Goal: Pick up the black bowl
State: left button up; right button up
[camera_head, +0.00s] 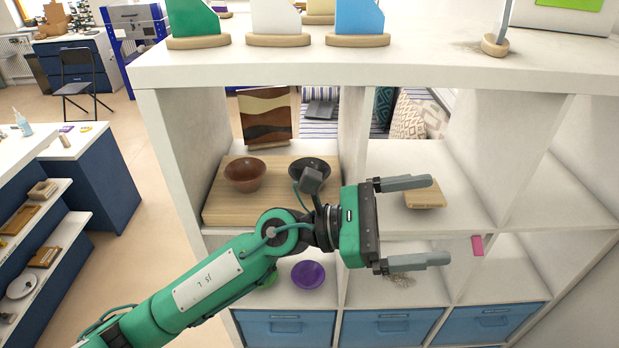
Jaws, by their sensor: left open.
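The black bowl (309,170) stands on a wooden board (222,206) in the upper left compartment of the white shelf, to the right of a brown bowl (245,174). My left wrist partly covers its lower front. My left gripper (420,222) is open and empty, its two fingers pointing right. It is in front of the shelf, to the right of and below the black bowl. My right gripper does not show.
The white shelf (420,72) has dividers between its compartments. A small wooden block (425,194) lies in the upper middle compartment. A purple bowl (308,274) stands in the lower left one. Coloured glass pieces on wooden bases stand on top.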

aim_at(310, 165)
pick_arm(q)
jog(key=w+a+f+m+t+y, duration=0.1)
jog(key=w+a+f+m+y, duration=0.15)
jog(key=f+m+y, duration=1)
jog(key=w+a+t+y+p, duration=0.1)
jog(key=w+a+t+y, duration=0.1)
jog(key=w, duration=0.4)
jog(key=w+a+m+t+y+p, duration=0.1)
jog(key=w+a+t+y, duration=0.1)
jog(key=w+a, duration=0.4)
jog(key=w+a+r+m+t+y+p, duration=0.1)
jog(key=w+a+t+y, duration=0.1)
jog(key=w+a+y, duration=0.2)
jog(key=shift+w+r+y, duration=0.1)
jog(key=shift+w+y, duration=0.25)
jog(key=shift+w, duration=1.25)
jog(key=shift+w+p, duration=0.35)
jog(key=shift+w, duration=0.15)
jog(key=w+p, duration=0.2)
jog(key=w, duration=0.2)
jog(key=shift+w+p, duration=0.35)
jog(key=shift+f+p, duration=0.3)
jog(key=shift+f, duration=0.35)
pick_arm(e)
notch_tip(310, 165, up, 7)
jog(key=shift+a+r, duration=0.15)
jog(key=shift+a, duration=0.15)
